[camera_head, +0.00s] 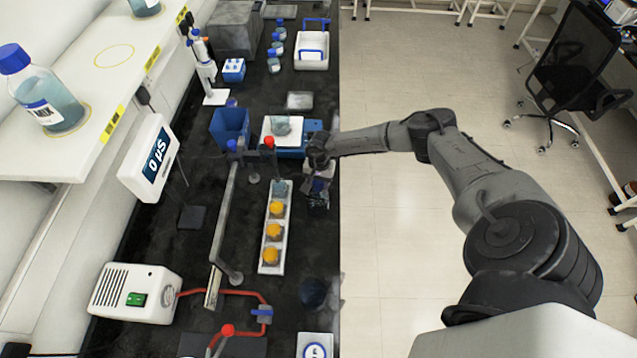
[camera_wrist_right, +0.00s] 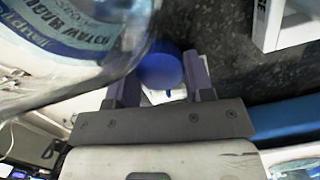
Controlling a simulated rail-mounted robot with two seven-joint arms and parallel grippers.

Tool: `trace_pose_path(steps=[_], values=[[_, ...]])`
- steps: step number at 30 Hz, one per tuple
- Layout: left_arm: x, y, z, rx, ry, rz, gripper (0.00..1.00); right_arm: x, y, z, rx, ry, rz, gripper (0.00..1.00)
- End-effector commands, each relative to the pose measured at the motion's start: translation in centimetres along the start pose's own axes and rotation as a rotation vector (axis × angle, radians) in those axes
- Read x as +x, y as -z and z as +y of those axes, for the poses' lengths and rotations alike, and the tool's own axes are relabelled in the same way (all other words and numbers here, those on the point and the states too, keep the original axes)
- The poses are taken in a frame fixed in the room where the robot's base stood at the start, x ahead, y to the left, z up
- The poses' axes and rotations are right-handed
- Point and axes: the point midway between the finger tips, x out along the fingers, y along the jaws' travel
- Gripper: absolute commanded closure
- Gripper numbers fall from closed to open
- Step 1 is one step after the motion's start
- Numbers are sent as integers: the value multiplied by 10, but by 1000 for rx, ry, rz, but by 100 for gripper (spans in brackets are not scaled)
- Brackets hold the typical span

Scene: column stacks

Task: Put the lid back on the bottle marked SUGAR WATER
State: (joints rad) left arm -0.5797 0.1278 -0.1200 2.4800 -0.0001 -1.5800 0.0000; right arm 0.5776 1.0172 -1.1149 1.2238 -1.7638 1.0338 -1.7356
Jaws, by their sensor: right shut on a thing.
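My right gripper (camera_head: 318,182) is over the bench, to the right of the white rack. In the right wrist view my right gripper (camera_wrist_right: 162,72) is shut on a round blue lid (camera_wrist_right: 158,70) between its two fingers. A clear bottle with a blue and white label (camera_wrist_right: 65,35) fills the upper left of that view, close beside the lid. Its lettering is tilted and I cannot read it surely. In the head view the held lid is too small to make out. I cannot tell which head-view bottle is the labelled one. My left gripper is not in view.
A white rack (camera_head: 263,262) holds several orange-topped items and a bluish one (camera_head: 279,187). A metal bar (camera_head: 222,230) stands left of the rack. Blue-capped bottles (camera_head: 274,60) stand farther back.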

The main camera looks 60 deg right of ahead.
Motion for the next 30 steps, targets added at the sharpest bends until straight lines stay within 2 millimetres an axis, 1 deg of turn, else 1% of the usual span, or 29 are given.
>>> trace_pose_path(steps=[5, 8, 11, 12, 21, 25, 30], values=[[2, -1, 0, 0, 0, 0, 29, -12, 0, 0, 0, 1, 1, 74], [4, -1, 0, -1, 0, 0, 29, -25, -2, 0, -1, 3, 2, 74], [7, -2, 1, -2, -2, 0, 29, -43, -4, 1, -2, 3, 3, 74], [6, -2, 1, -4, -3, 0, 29, -45, -5, 10, 0, -2, 3, 74], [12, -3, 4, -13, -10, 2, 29, -77, -15, 68, -1, -3, 3, 74], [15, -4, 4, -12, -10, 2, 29, -88, -20, 87, 0, -3, 2, 74], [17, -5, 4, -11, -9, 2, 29, -99, -23, 104, -1, -1, 2, 74]])
